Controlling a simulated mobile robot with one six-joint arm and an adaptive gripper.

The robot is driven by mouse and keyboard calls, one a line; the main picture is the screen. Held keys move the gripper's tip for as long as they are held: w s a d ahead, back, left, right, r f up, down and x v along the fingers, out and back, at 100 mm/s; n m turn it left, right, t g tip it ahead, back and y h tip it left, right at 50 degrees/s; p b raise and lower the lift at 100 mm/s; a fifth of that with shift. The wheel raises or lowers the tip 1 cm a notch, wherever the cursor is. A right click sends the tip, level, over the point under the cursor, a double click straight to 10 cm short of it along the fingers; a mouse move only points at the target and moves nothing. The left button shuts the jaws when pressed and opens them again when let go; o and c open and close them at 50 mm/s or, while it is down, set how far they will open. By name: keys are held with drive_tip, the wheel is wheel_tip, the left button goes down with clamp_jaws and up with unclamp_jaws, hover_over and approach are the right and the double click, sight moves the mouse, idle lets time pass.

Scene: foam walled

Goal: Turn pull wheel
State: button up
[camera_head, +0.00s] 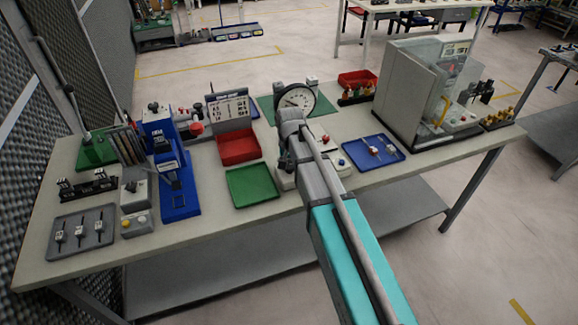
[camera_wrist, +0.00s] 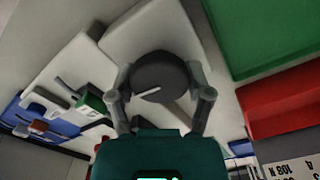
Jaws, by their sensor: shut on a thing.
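The pull wheel (camera_wrist: 165,68) is a dark grey round disc with a pale line on its face. In the wrist view it stands on a light grey base (camera_wrist: 182,28). My gripper (camera_wrist: 161,82) has one finger on each side of the wheel and is shut on it. In the head view my gripper (camera_head: 288,152) is over the middle of the workbench, and my arm hides the wheel there.
On the bench (camera_head: 240,222), a green tray (camera_head: 253,199) and a red bin (camera_head: 238,161) lie left of my gripper. A blue tray (camera_head: 394,146) lies to its right, and a round dial gauge (camera_head: 297,99) stands behind it. A grey clear-sided enclosure (camera_head: 402,92) stands far right.

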drive_tip(key=shift+s, duration=0.1)
drive_tip(key=o, duration=1.1)
drive_tip(key=shift+o, duration=0.2)
drive_tip(key=shift+n, duration=0.4)
